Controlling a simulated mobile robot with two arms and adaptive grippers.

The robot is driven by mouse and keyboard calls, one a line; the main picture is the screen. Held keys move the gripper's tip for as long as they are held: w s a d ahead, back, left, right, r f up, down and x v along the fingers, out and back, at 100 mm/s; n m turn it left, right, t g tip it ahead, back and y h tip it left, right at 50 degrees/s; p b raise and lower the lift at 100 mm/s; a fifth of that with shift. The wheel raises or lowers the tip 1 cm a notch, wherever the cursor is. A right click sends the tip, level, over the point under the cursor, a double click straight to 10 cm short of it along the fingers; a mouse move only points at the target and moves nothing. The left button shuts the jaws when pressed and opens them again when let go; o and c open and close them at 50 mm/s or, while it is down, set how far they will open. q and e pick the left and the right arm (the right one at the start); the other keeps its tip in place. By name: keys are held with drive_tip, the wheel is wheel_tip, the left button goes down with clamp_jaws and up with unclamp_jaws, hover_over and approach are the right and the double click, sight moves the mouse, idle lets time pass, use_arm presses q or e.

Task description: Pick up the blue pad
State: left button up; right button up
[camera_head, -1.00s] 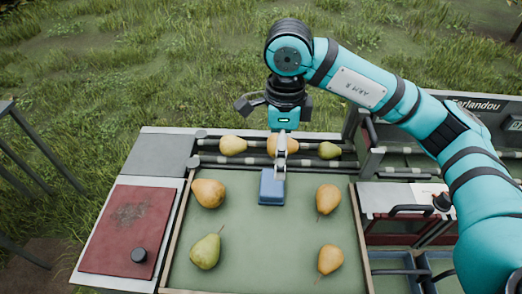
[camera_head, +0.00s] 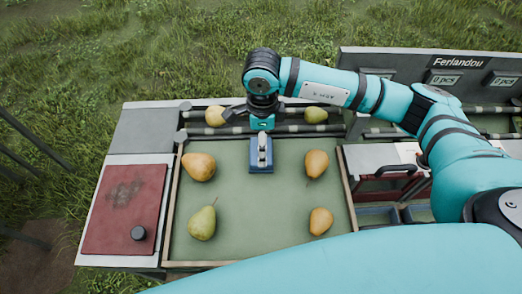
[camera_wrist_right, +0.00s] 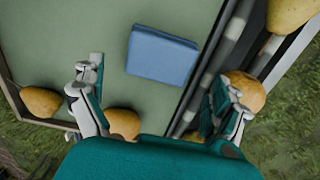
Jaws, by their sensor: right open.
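The blue pad (camera_head: 254,167) lies flat on the green tray (camera_head: 250,225), near its back edge. It also shows in the right wrist view (camera_wrist_right: 162,55), apart from both fingers. My right gripper (camera_head: 264,158) points down over the pad and hides its middle in the head view. In the right wrist view my right gripper (camera_wrist_right: 158,85) is open, with one finger on each side of the picture and nothing between the tips. I cannot tell its exact height above the pad. My left gripper is not in view.
Yellow-brown pears (camera_head: 199,167) and a green pear (camera_head: 202,223) lie around the pad in the tray. More pears (camera_head: 316,115) rest on the rollers behind. A red board (camera_head: 125,210) with a black knob is at left. My own teal link covers the bottom of the head view.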

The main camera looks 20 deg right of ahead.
drive_tip(key=shift+f, duration=0.25)
wheel_tip(320, 180, down, 4)
drive_tip(key=shift+a+r+p, duration=0.1)
drive_tip(key=shift+r+p, duration=0.05)
drive_tip(key=shift+p, duration=0.95)
drive_tip(key=shift+f, duration=0.55)
drive_tip(key=c, duration=1)
